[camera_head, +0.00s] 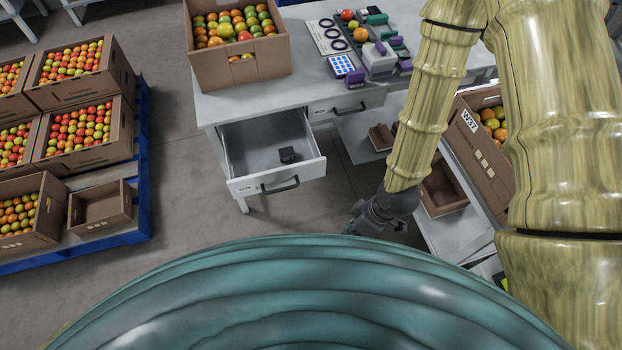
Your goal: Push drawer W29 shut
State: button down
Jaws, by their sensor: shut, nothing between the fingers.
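A white desk drawer (252,170) is pulled open at the front left of the desk. Its front panel carries a dark bar handle (281,186) and a small label (245,189), too small to read surely as W29. My teal body hides part of the gripper's surroundings.
A shut drawer (348,104) is to the right. The desk (295,75) bears a tomato crate (235,72) and several small tools. A rack with crate W37 (482,140) stands right. Crates on a blue pallet (143,160) stand left. Grey floor is clear between pallet and desk.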

jog(key=w+a+r+n+t+h+b, duration=0.1)
jog(key=w+a+r+n+b, duration=0.15)
jog(key=w+n+b, duration=0.45)
jog(key=w+a+r+n+t+h+b, duration=0.1)
jog(key=w+a+r+n+b, duration=0.2)
jog(key=n, duration=0.9)
jog(key=w+a+r+n+t+h+b, duration=0.1)
jog(key=w+a+n+b, duration=0.35)
jog(key=n, duration=0.45)
jog(key=b, duration=0.4)
send_over(313, 172)
jog(key=s, duration=0.4)
jog(key=shift+s+f+x, duration=0.1)
jog(key=shift+s+x, duration=0.2)
jog(key=shift+x, duration=1.15)
jog(key=shift+s+f+x, duration=0.1)
jog(key=shift+s+x, duration=0.2)
jog(key=shift+x, duration=1.2)
jog(key=shift+s+x, duration=0.25)
jog(key=shift+x, duration=1.2)
jog(key=shift+d, duration=0.15)
